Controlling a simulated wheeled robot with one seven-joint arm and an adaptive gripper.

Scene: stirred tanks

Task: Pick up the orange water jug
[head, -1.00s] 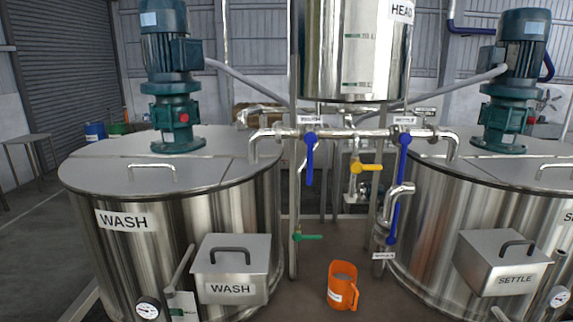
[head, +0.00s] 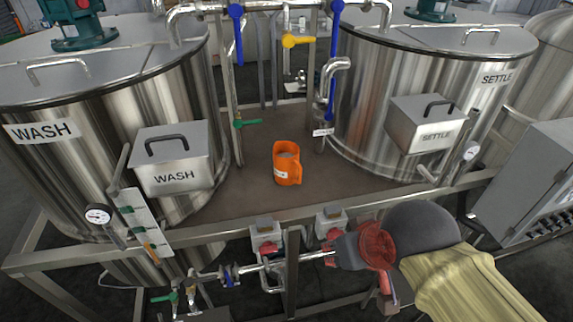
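The orange water jug (head: 287,164) stands upright on the brown deck between the two steel tanks. It has an open top, a handle on its right and a white label on its front. My arm reaches in from the lower right, in a yellow sleeve. My gripper (head: 352,251), seen small and dark with red parts, is in front of the deck's front rail, below and to the right of the jug and well apart from it.
The WASH tank (head: 75,185) stands left and the SETTLE tank (head: 372,115) right. The front rail (head: 215,232), with pipes and valves below, crosses before the deck. A green-handled valve (head: 245,123) and blue-handled pipes stand behind the jug. A grey cabinet (head: 540,180) is at right.

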